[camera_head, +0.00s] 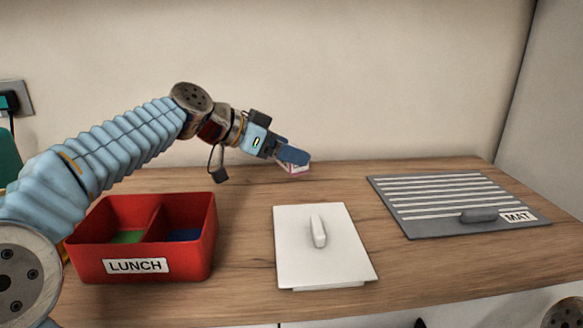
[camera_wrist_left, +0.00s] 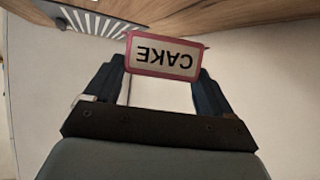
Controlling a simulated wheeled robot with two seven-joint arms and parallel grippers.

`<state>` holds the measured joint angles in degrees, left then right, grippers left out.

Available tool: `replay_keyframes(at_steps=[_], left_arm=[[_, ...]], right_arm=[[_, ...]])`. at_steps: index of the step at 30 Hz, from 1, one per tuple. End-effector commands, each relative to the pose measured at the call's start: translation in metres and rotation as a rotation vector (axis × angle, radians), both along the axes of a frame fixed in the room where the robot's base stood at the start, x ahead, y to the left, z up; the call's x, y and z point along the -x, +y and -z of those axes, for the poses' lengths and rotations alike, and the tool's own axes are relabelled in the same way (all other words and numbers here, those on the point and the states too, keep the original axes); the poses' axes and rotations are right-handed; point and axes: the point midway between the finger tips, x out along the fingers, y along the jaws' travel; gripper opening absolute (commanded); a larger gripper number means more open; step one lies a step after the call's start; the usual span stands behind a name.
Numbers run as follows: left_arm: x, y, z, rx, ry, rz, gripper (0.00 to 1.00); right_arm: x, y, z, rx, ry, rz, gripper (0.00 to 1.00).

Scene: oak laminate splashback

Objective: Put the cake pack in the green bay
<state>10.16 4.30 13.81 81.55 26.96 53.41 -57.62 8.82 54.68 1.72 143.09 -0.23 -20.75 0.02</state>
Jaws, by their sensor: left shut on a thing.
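The cake pack (camera_wrist_left: 163,56) is a small pink-edged box with a white CAKE label. In the wrist view it sits between the two dark fingers of my left gripper (camera_wrist_left: 160,80), which is shut on it. In the head view the pack (camera_head: 296,168) shows under the fingertips of my left gripper (camera_head: 290,158), over the back of the counter; whether it touches the wood I cannot tell. The red LUNCH box (camera_head: 190,258) stands at the front left with two open bays. Its left bay has a green floor (camera_head: 128,237), its right bay a blue one (camera_head: 184,235). My right gripper is not in view.
A white lid with a handle (camera_head: 290,265) lies at the front middle, right of the lunch box. A grey striped board marked MAT (camera_head: 415,222) lies at the right. Wood is bare between them. A wall closes the back.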

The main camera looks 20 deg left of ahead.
Motion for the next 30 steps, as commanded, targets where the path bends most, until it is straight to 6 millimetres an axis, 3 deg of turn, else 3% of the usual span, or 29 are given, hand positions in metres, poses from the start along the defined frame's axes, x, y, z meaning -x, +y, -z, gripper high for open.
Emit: replay_keyframes(at_steps=[9, 15, 28, 29, 30], left_arm=[[-0.022, -0.004, 0.028, 0.002, 0.003, 0.0, 0.52], [-0.021, -0.004, 0.054, 0.001, 0.001, 0.0, 0.52], [-0.021, -0.004, 0.06, 0.0, -0.001, 0.0, 0.52], [-0.021, -0.004, 0.059, 0.0, -0.001, 0.0, 0.88], [-0.02, -0.004, 0.059, 0.0, 0.0, 0.0, 0.94]], right_arm=[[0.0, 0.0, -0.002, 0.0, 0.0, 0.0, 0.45], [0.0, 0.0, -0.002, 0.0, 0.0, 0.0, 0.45], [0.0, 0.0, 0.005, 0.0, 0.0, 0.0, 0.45], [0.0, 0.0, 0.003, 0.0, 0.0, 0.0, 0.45], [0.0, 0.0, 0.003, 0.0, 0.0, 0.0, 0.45]])
